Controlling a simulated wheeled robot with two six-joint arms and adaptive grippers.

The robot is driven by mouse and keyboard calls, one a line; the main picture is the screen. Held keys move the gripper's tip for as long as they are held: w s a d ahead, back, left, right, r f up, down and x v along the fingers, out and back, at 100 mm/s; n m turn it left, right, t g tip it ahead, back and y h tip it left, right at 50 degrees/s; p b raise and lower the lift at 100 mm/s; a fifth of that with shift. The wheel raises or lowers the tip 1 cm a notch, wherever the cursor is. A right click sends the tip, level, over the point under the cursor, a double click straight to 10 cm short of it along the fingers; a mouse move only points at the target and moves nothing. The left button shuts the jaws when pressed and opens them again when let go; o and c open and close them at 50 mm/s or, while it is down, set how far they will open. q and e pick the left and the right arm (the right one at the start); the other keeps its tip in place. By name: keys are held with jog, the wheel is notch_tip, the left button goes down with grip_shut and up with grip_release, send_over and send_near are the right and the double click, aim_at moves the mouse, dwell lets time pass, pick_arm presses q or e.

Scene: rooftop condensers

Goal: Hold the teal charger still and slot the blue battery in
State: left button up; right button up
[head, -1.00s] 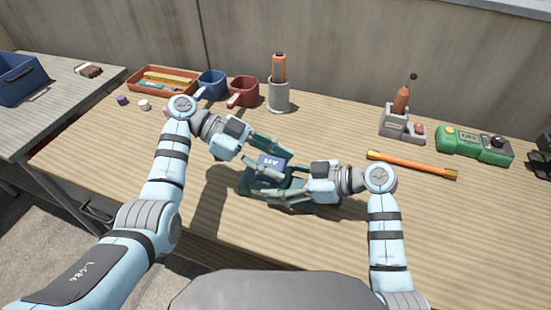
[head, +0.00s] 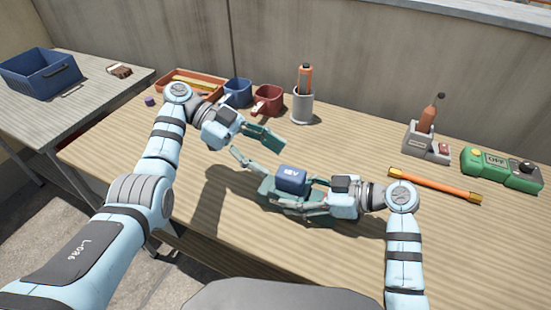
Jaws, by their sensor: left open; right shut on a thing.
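The blue battery (head: 291,177), with a white label on its face, sits upright at the teal charger; I cannot tell how deep it is in the slot. The teal charger (head: 268,190) rests on the wooden table and is partly hidden by my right gripper's fingers. My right gripper (head: 290,200) comes in from the right and is shut on the charger. My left gripper (head: 255,150) is open and empty, up and to the left of the battery and apart from it.
An orange bar (head: 435,184) and a green box (head: 482,166) lie right. The table between is clear.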

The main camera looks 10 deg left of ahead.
jog(key=o, duration=2.1)
pick_arm(q)
jog(key=shift+r, duration=0.15)
pick_arm(e)
jog(key=shift+r, duration=0.1)
jog(key=p+v, duration=0.8)
jog(key=shift+s+r+p, duration=0.1)
jog(key=shift+r+p, duration=0.15)
jog(key=shift+p, duration=0.1)
jog(key=shift+s+d, duration=0.1)
jog(key=shift+d, duration=0.4)
pick_arm(q)
notch_tip(320, 180, up, 8)
jog(key=shift+r, duration=0.25)
pick_arm(e)
jog(key=shift+f, duration=0.15)
